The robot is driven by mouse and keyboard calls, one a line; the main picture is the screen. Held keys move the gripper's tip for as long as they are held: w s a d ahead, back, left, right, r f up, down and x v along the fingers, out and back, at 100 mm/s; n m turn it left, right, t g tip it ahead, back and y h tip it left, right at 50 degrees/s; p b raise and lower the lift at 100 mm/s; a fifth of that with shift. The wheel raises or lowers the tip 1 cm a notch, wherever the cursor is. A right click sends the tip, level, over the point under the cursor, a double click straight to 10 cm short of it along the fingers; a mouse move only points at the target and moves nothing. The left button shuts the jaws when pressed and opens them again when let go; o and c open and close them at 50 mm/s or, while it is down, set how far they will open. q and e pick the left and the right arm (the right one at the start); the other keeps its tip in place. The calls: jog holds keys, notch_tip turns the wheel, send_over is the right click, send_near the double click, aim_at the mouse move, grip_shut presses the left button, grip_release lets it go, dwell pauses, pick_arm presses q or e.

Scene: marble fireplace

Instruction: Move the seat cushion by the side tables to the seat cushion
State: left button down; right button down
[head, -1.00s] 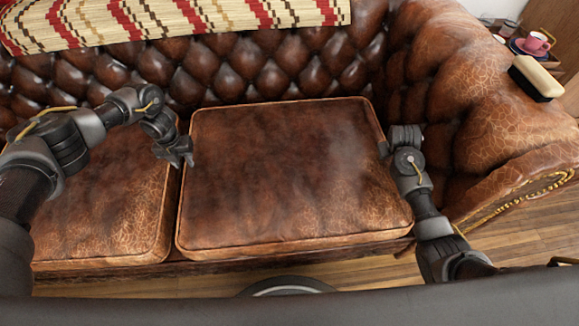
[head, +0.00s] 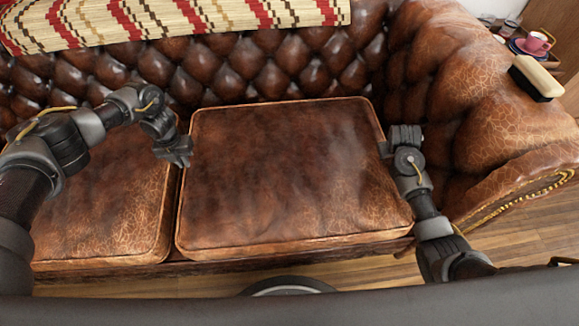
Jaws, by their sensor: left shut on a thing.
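A brown leather seat cushion (head: 290,175) lies flat on the sofa, at its right end by the side table. A second, similar seat cushion (head: 105,205) lies to its left, with a narrow gap between them. My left gripper (head: 187,162) is at the upper left edge of the right cushion and is shut on that edge. My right gripper (head: 384,149) is at the cushion's right edge, beside the sofa arm. Its fingers are too hidden to tell whether they are open or shut.
The tufted sofa back (head: 270,70) rises behind the cushions, with a patterned blanket (head: 180,18) over it. The rolled sofa arm (head: 510,120) stands at right, bearing a brush (head: 536,78). A pink cup (head: 537,42) sits beyond it. Wooden floor (head: 520,230) shows at lower right.

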dwell(0.7)
